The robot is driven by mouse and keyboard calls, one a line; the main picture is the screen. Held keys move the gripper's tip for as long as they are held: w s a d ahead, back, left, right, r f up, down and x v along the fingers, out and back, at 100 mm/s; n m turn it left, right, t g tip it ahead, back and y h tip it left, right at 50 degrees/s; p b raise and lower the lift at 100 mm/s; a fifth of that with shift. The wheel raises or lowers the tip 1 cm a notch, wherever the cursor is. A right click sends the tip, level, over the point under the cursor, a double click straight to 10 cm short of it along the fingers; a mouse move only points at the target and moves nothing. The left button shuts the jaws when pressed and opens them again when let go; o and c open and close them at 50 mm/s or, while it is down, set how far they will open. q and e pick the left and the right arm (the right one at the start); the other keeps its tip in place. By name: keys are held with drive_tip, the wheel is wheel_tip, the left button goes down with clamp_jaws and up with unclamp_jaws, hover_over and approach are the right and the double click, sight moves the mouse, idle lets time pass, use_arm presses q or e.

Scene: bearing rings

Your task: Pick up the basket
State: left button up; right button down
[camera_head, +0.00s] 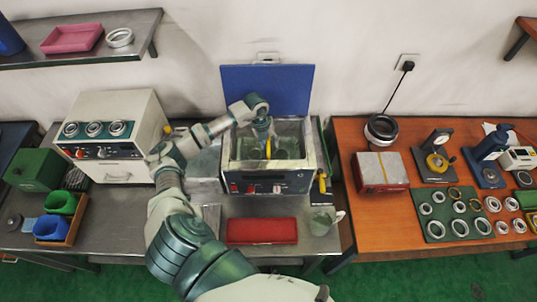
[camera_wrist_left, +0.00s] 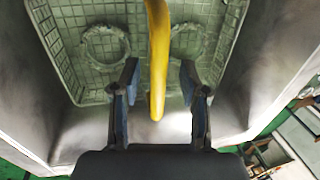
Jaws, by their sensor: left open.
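The wire basket (camera_wrist_left: 72,70) sits inside the open metal tank (camera_head: 234,163), with two rings lying on its floor in the left wrist view. Its yellow handle (camera_wrist_left: 157,70) rises toward the camera and also shows in the head view (camera_head: 268,150). My left gripper (camera_wrist_left: 158,82) is open, with one finger on each side of the handle and a gap on both sides. In the head view the left gripper (camera_head: 264,137) points down into the tank from above. My right gripper is not in view.
The blue lid (camera_head: 290,88) stands open behind the tank. A red case (camera_head: 262,231) and a mug (camera_head: 322,220) are in front. A white machine (camera_head: 115,130) stands left. The orange table (camera_head: 385,215) at right holds several rings and gauges.

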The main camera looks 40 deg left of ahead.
use_arm(q)
clamp_jaws()
drive_tip(key=shift+a, duration=0.15)
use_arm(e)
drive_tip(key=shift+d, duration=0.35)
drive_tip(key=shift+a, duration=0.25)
